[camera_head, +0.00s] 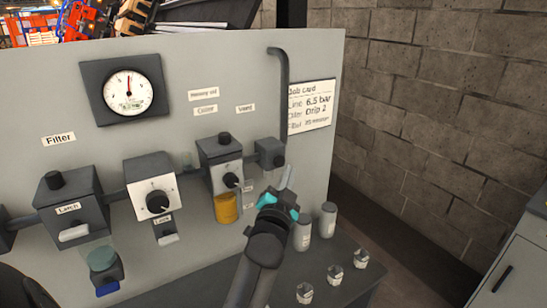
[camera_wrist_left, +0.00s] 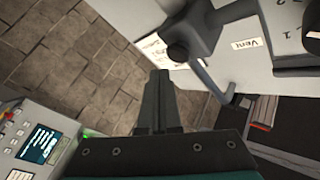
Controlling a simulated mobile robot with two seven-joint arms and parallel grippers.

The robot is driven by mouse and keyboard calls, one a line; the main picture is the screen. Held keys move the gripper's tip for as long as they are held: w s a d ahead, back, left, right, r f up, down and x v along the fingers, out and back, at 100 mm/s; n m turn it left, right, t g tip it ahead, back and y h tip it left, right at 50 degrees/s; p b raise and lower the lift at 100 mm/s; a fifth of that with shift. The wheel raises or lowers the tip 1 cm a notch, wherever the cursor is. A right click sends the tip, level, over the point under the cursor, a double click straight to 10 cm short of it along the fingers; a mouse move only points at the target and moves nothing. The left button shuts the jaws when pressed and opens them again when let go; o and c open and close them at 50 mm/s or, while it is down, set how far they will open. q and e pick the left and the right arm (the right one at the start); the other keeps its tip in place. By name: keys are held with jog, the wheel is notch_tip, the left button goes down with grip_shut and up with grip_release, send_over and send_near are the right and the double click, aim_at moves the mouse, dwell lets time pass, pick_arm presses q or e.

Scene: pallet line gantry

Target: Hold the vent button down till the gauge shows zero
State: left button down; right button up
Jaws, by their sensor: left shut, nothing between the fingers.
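The round gauge (camera_head: 128,92) is on the upper left of the grey panel in the head view. Its red needle points about straight up, away from the low end. The vent block (camera_head: 266,151) is at the right end of the pipe row, with a dark round button (camera_head: 279,160) on it. In the left wrist view the button (camera_wrist_left: 178,52) is near the "Vent" label (camera_wrist_left: 245,43). My left gripper (camera_head: 290,172) is shut and empty, its tips just below and right of the button. In the wrist view the tips (camera_wrist_left: 160,76) appear apart from it. My right gripper is not in view.
Left of the vent block are the lubricator with an amber bowl (camera_head: 226,208), the regulator knob (camera_head: 157,201) and the filter block (camera_head: 70,200). A bent pipe (camera_head: 284,95) rises beside the job card (camera_head: 311,105). Canisters (camera_head: 327,219) and nuts (camera_head: 334,274) stand below.

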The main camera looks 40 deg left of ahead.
aim_at(279, 161)
pick_arm(q)
jog(key=shift+w+a+r, duration=0.1)
jog(key=shift+a, duration=0.3)
dwell(1.8)
jog(key=shift+w+a, duration=0.15)
jog(key=shift+a, duration=0.2)
jog(key=shift+w+a, duration=0.2)
jog(key=shift+a, duration=0.45)
dwell(3.2)
